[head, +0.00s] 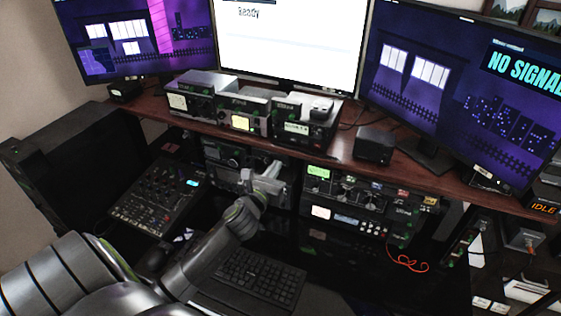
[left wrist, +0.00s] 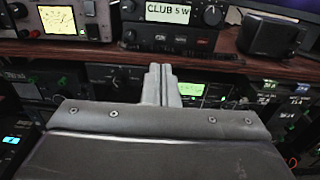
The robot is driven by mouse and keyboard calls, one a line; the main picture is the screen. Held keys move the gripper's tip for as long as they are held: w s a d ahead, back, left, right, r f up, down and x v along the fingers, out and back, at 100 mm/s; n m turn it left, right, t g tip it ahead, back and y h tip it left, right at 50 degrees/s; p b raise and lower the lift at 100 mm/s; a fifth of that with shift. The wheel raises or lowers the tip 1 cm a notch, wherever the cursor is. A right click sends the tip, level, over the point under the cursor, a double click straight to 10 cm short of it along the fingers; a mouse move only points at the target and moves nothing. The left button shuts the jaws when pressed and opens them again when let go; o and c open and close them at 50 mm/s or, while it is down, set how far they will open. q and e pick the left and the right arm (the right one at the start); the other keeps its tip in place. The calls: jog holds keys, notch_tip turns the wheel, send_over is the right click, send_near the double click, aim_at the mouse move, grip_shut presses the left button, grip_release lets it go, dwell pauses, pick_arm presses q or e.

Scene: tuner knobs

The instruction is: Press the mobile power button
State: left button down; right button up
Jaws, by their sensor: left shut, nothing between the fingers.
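A black radio (head: 304,128) with a small lit screen stands on the shelf below the middle monitor. It seems to be the mobile unit, but its label is too small to read surely. In the left wrist view the radio (left wrist: 172,38) reads "CLUB 5 W" and has a round knob at its right and small buttons at its left. Which one is the power button, I cannot tell. My left gripper (head: 277,168) is shut and empty, in front of and below the shelf edge. Its closed fingertips (left wrist: 160,68) appear just below the radio's front in the wrist view. My right gripper is out of view.
A meter with a yellow dial (head: 242,123) stands left of the radio, and a black box (head: 374,146) stands right of it. The wooden shelf edge (head: 430,177) crosses above lower rack units (head: 360,205). A mixer (head: 160,195) and keyboard (head: 257,279) lie on the desk.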

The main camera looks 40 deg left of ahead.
pick_arm(q)
jog(key=shift+v, duration=1.15)
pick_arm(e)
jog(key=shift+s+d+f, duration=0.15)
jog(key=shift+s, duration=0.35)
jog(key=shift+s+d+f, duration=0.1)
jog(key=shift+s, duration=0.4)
pick_arm(q)
jog(key=shift+s, duration=0.1)
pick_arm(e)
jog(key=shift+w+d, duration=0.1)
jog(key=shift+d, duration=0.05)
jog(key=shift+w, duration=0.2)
